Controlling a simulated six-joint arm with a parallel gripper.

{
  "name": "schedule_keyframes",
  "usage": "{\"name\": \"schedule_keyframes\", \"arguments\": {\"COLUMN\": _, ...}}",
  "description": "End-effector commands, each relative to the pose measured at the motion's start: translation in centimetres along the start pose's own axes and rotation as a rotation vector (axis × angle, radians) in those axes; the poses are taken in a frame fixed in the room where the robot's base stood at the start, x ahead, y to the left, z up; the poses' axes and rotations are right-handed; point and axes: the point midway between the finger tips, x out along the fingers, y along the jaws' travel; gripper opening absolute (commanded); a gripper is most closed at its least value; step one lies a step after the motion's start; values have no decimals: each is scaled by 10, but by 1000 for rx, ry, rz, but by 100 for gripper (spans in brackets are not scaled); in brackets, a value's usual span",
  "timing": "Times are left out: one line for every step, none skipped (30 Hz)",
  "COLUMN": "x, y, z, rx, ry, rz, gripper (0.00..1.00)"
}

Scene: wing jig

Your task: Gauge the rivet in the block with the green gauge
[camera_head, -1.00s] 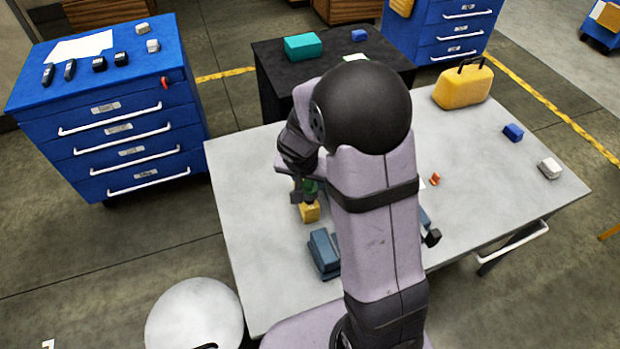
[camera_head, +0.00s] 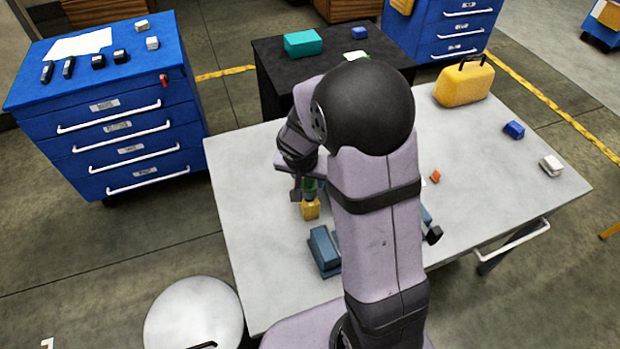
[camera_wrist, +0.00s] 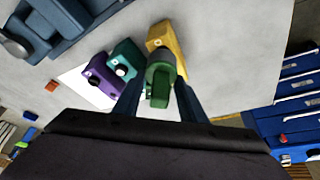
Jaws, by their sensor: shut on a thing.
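My gripper (camera_wrist: 160,98) is shut on the green gauge (camera_wrist: 160,78), which sits between its two fingers. In the wrist view the gauge's far end overlaps the near part of a yellow block (camera_wrist: 170,40); I cannot tell whether it touches the block or is over a rivet. The yellow block has a small pale ring on it. In the head view the gauge (camera_head: 310,186) is just above and behind the yellow block (camera_head: 310,209), partly hidden by my gripper (camera_head: 303,192). A teal block (camera_wrist: 124,62) and a purple block (camera_wrist: 103,78), each with a round piece, stand beside it.
A blue-grey fixture (camera_head: 324,251) stands on the table (camera_head: 250,230) near my arm. A small orange piece (camera_head: 435,176), a yellow case (camera_head: 464,82), and blue (camera_head: 514,130) and white (camera_head: 551,166) blocks lie to the right. The table's left side is clear.

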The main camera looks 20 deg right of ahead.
Motion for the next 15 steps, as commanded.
{"name": "schedule_keyframes", "arguments": {"x": -1, "y": -1, "z": -1, "rx": 0, "ry": 2, "rz": -2, "gripper": 0}}
{"name": "schedule_keyframes", "arguments": {"x": -1, "y": -1, "z": -1, "rx": 0, "ry": 2, "rz": -2, "gripper": 0}}
{"name": "schedule_keyframes", "arguments": {"x": -1, "y": -1, "z": -1, "rx": 0, "ry": 2, "rz": -1, "gripper": 0}}
{"name": "schedule_keyframes", "arguments": {"x": -1, "y": 0, "z": -1, "rx": 0, "ry": 2, "rz": -1, "gripper": 0}}
{"name": "schedule_keyframes", "arguments": {"x": -1, "y": 0, "z": -1, "rx": 0, "ry": 2, "rz": -1, "gripper": 0}}
{"name": "schedule_keyframes", "arguments": {"x": -1, "y": 0, "z": -1, "rx": 0, "ry": 2, "rz": -1, "gripper": 0}}
{"name": "schedule_keyframes", "arguments": {"x": -1, "y": 0, "z": -1, "rx": 0, "ry": 2, "rz": -1, "gripper": 0}}
{"name": "schedule_keyframes", "arguments": {"x": 0, "y": 0, "z": -1, "rx": 0, "ry": 2, "rz": -1, "gripper": 0}}
{"name": "schedule_keyframes", "arguments": {"x": 0, "y": 0, "z": -1, "rx": 1, "ry": 2, "rz": -1, "gripper": 0}}
{"name": "schedule_keyframes", "arguments": {"x": 1, "y": 0, "z": 0, "rx": 0, "ry": 2, "rz": -1, "gripper": 0}}
{"name": "schedule_keyframes", "arguments": {"x": 1, "y": 0, "z": 0, "rx": 1, "ry": 2, "rz": -1, "gripper": 0}}
{"name": "schedule_keyframes", "arguments": {"x": 2, "y": 0, "z": 0, "rx": 1, "ry": 2, "rz": -1, "gripper": 0}}
{"name": "schedule_keyframes", "arguments": {"x": 3, "y": 0, "z": 0, "rx": 1, "ry": 2, "rz": -1, "gripper": 0}}
{"name": "schedule_keyframes", "arguments": {"x": 4, "y": 0, "z": 1, "rx": 1, "ry": 2, "rz": -1, "gripper": 0}}
{"name": "schedule_keyframes", "arguments": {"x": 5, "y": 0, "z": 1, "rx": 1, "ry": 2, "rz": -1, "gripper": 0}}
